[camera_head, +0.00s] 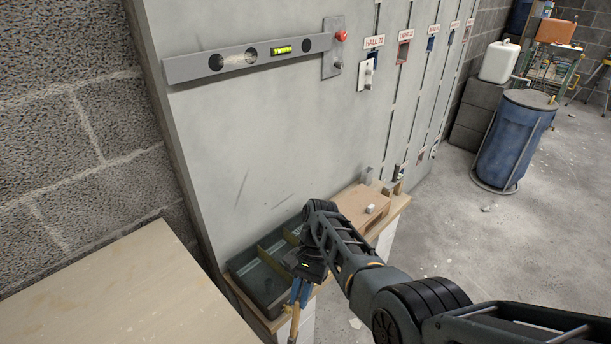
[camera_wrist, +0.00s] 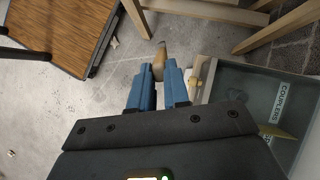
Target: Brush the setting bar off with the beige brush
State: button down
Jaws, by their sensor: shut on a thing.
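The setting bar (camera_head: 290,48) is a long grey bar with a yellow-green level vial, fixed nearly level high on the grey panel. Its right end meets a grey plate with a red knob. A whitish patch (camera_head: 238,58) shows on the bar left of the vial. My gripper (camera_head: 299,292) is well below the bar, pointing down in front of the tray's near end. Its blue fingers (camera_wrist: 159,80) are shut on the beige brush (camera_wrist: 159,65), also visible below the fingers in the head view (camera_head: 294,322). The bristles cannot be made out.
A dark divided tray (camera_head: 240,273), labelled COUPLERS in the wrist view, sits on a wooden ledge beside my gripper. A wooden box (camera_head: 353,207) stands farther along. A pale board (camera_head: 125,300) is at lower left. A blue barrel (camera_head: 515,140) stands right; floor between is mostly clear.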

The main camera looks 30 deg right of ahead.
jog(key=w+d+r+m+t+y, duration=0.1)
jog(key=w+r+m+t+y, duration=0.2)
jog(key=w+r+m+t, duration=0.4)
jog(key=w+r+m+t+y, duration=0.25)
jog(key=r+m+t, duration=0.25)
jog(key=r+m, duration=0.45)
jog(key=s+d+r+m+t+h+b, duration=0.1)
jog(key=s+d+r+m+t+h, duration=0.35)
jog(key=r, duration=1.05)
jog(key=s+a+r+m+t+b, duration=0.15)
jog(key=r+t, duration=0.55)
jog(key=r, duration=0.8)
jog(key=f+b+x, duration=0.1)
jog(key=x, duration=0.5)
jog(key=shift+r, duration=0.25)
jog(key=shift+w+a, duration=0.15)
jog(key=shift+w, duration=0.45)
